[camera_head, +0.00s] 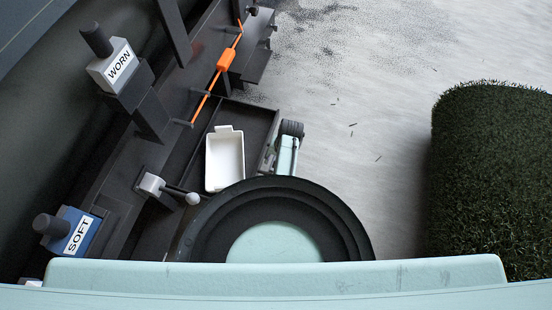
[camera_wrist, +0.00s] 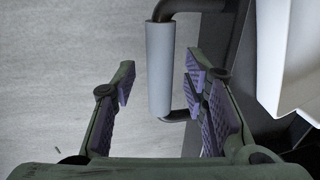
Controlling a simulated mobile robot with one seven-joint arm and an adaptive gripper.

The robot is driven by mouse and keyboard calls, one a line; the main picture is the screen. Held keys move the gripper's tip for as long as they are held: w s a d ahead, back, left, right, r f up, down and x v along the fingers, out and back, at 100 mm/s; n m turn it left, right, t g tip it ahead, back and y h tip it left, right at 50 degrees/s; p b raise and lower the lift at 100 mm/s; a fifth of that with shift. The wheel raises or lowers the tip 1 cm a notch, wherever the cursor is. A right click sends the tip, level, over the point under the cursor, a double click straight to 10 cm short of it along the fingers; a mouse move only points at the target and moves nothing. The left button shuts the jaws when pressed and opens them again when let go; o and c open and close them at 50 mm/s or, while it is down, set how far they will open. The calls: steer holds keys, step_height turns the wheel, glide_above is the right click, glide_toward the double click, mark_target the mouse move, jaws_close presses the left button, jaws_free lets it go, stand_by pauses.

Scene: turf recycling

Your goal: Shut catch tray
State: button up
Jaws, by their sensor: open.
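The catch tray (camera_head: 262,118) is a dark, shallow drawer that sticks out from the dark machine, with a white bin (camera_head: 225,160) in it. Its dark edge (camera_wrist: 236,70) and the white bin (camera_wrist: 288,55) also show at the right of the wrist view. A grey cylindrical handle (camera_wrist: 160,70) on black brackets stands off the tray's front. My gripper (camera_wrist: 159,85) is open, with purple-padded fingers on either side of the handle in the picture. A gap shows on both sides of the handle. I cannot tell how deep the handle sits between the fingers.
A turf roll (camera_head: 490,170) stands at the right. The pale floor (camera_head: 365,100) between it and the machine is mostly clear, with small dark scraps. An orange-handled bar (camera_head: 226,60), a WORN block (camera_head: 115,65), a SOFT block (camera_head: 75,232) and a ball-ended lever (camera_head: 190,198) line the machine.

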jaws_close()
stand_by(0.4)
stand_by(0.4)
